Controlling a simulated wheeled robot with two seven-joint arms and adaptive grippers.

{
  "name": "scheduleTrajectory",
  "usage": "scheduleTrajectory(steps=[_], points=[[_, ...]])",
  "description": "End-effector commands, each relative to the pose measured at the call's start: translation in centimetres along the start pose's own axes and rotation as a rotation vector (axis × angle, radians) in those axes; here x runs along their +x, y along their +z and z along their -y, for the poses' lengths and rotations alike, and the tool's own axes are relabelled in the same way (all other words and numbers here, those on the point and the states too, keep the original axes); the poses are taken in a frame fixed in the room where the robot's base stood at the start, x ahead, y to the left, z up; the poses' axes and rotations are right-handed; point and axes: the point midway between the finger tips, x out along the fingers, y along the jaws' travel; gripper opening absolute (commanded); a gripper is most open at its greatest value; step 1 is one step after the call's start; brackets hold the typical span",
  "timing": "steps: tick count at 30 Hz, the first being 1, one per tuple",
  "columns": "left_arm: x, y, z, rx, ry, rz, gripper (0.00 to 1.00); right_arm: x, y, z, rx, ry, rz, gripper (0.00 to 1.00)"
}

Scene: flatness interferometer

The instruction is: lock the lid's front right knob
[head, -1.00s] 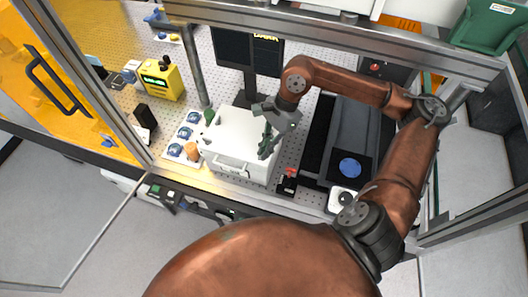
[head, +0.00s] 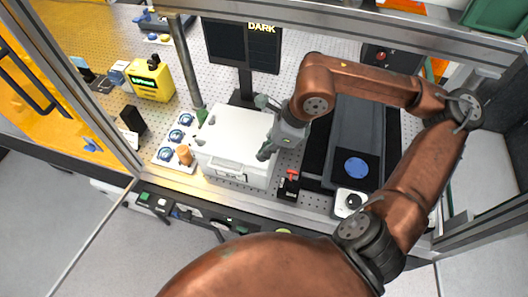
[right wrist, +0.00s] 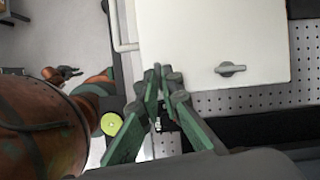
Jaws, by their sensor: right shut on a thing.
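The white box with its lid (head: 232,133) stands on the perforated bench, a handle on its front face. My right gripper (head: 264,153) is at the lid's front right corner in the head view. In the right wrist view its green fingers (right wrist: 158,78) are close together at the lid's edge. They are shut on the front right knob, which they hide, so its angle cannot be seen. Another lid knob (right wrist: 231,69) shows clear of the fingers. A small dark claw, apparently my left gripper (right wrist: 61,75), is over the floor; its opening is too small to judge.
A black device with a red lever (head: 290,183) stands right of the box. A dark grey unit with a blue disc (head: 356,167) is farther right. An orange cylinder (head: 184,154) and several blue round parts stand at the left. A monitor (head: 243,45) stands behind; a metal frame surrounds the bench.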

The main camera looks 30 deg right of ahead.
Motion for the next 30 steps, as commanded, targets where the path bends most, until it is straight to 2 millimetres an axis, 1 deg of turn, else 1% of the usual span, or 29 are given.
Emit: scheduleTrajectory(steps=[3,9,23,24,30], points=[[0.52,0.19,-0.04,0.000,0.000,0.003,0.23,0.07,-0.07,0.02,0.042,-0.022,-0.002,0.00],[0.78,0.29,-0.06,0.000,0.001,0.004,0.23,0.00,-0.04,-0.01,0.084,-0.038,-0.002,0.00],[0.80,0.29,-0.06,0.000,0.001,0.004,0.23,-0.07,-0.03,-0.03,0.094,-0.041,-0.002,0.00],[0.80,0.28,-0.06,0.000,0.001,0.003,0.23,-0.06,-0.03,-0.03,0.094,-0.041,-0.002,0.08],[0.81,0.28,-0.06,0.000,0.001,0.003,0.23,-0.04,-0.02,-0.06,0.093,-0.040,-0.002,0.21]])
